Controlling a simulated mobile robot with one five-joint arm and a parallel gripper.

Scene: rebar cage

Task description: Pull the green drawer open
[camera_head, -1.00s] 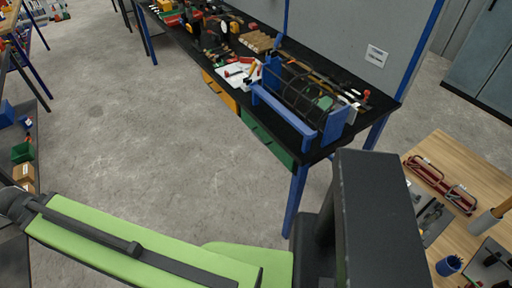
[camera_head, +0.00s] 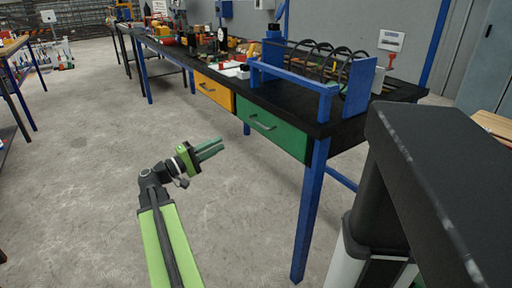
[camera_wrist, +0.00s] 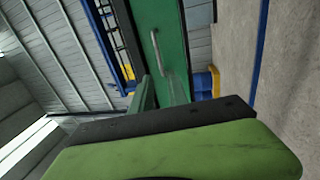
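The green drawer (camera_head: 277,131) sits under the black bench top at its near end, and its front looks shut. Its pale bar handle (camera_head: 262,123) is on the upper part of the front. In the wrist view the drawer front (camera_wrist: 172,22) and handle (camera_wrist: 156,52) stand ahead of the fingers, with the handle running nearly upright in the picture. My gripper (camera_head: 221,149) is in front of the drawer, to the left of and below the handle, apart from it. Its two greenish fingers look slightly parted with nothing between them.
A yellow drawer (camera_head: 213,91) is left of the green one. A blue bench leg (camera_head: 309,212) stands at the near corner. A blue frame with black rebar hoops (camera_head: 300,78) stands on the bench top. The concrete floor (camera_head: 90,190) is open to the left.

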